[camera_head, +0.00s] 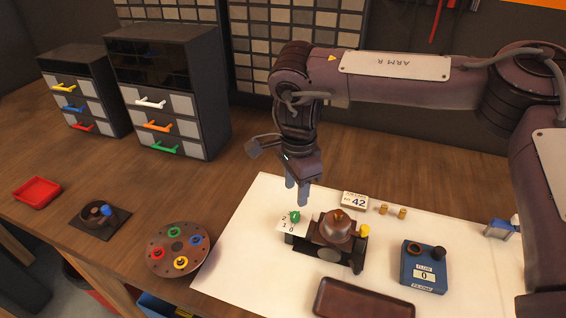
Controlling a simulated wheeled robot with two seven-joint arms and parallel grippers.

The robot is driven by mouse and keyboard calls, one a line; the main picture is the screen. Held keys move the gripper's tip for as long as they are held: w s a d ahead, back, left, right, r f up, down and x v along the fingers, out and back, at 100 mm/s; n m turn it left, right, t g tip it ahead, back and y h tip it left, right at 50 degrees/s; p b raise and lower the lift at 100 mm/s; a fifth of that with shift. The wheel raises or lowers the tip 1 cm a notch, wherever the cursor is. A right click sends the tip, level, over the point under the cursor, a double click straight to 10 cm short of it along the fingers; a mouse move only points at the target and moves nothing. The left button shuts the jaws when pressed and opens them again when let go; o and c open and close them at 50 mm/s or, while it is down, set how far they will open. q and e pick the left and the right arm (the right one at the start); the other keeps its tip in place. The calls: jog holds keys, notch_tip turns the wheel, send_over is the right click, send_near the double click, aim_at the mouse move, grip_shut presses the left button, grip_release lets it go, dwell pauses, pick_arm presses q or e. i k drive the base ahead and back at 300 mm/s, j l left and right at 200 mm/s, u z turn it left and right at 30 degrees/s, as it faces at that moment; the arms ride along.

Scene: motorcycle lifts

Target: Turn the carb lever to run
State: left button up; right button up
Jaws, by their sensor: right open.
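A dark brown carburetor-like unit (338,229) with a brass top sits on the white mat (253,245). A small green lever (294,216) is at its left end, beside a white plate (291,226) marked with small digits that look like 2, 1 and 0. A yellow knob (364,231) is at its right end. My right gripper (297,194) points down just above the green lever, its blue-grey fingers apart and empty. It appears not to touch the lever. The lever's exact setting is too small to read. My left gripper is not in view.
A blue flow box (424,268) and a brown tray (364,301) lie right and in front. A card reading 42 (355,200) and brass fittings (392,211) lie behind. A round plate with coloured handles (177,249) and drawer cabinets (168,90) stand left.

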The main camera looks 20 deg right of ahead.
aim_at(356, 270)
jog(key=k, duration=1.5)
